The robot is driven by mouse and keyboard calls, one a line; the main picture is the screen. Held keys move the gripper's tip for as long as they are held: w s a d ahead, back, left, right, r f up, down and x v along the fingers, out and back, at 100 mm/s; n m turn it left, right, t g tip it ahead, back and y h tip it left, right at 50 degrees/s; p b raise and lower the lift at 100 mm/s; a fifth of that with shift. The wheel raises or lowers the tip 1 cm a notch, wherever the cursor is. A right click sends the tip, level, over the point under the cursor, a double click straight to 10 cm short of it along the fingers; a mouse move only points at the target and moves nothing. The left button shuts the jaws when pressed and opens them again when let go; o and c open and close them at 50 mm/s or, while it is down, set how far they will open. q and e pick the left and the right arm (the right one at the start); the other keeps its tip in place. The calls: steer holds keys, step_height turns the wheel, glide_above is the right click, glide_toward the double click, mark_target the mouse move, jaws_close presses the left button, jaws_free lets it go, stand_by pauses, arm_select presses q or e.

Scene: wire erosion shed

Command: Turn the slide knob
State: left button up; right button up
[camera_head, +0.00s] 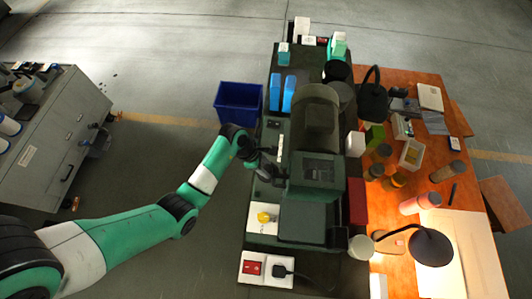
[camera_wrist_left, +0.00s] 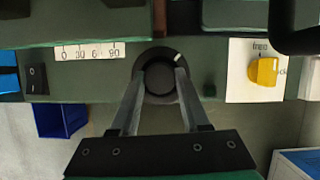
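The slide knob (camera_wrist_left: 160,82) is a round black knob on the green machine's front strip, seen in the left wrist view. A short white mark sits at its upper right rim. My left gripper's two fingers lie on either side of the knob's raised middle, with no clear gap. In the head view my left gripper (camera_head: 257,160) is at the machine's left side and largely hides the knob. My right gripper is in neither view.
A yellow knob (camera_wrist_left: 264,71) on a white plate is right of the slide knob; a black rocker switch (camera_wrist_left: 37,79) is to its left. A blue bin (camera_head: 238,102) stands on the floor beside the machine. A cluttered wooden table (camera_head: 462,192) is to the right.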

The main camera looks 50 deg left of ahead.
arm_select(q)
jaws_close()
steer(key=shift+m, duration=0.3)
steer(key=shift+m+h, duration=0.3)
steer(key=shift+m, duration=0.2)
steer(key=shift+w+m+g, duration=0.1)
steer(key=shift+m+g, duration=0.4)
steer(key=shift+m, duration=0.3)
steer(key=shift+w+m+g+h, duration=0.1)
steer(key=shift+m+g+h, duration=0.3)
steer(key=shift+m, duration=0.8)
steer(key=shift+a+m+g+b, duration=0.1)
steer(key=shift+m+g+b, duration=0.6)
steer(key=shift+m+b, duration=0.9)
steer(key=shift+m+p, duration=0.35)
steer(key=shift+m, duration=0.25)
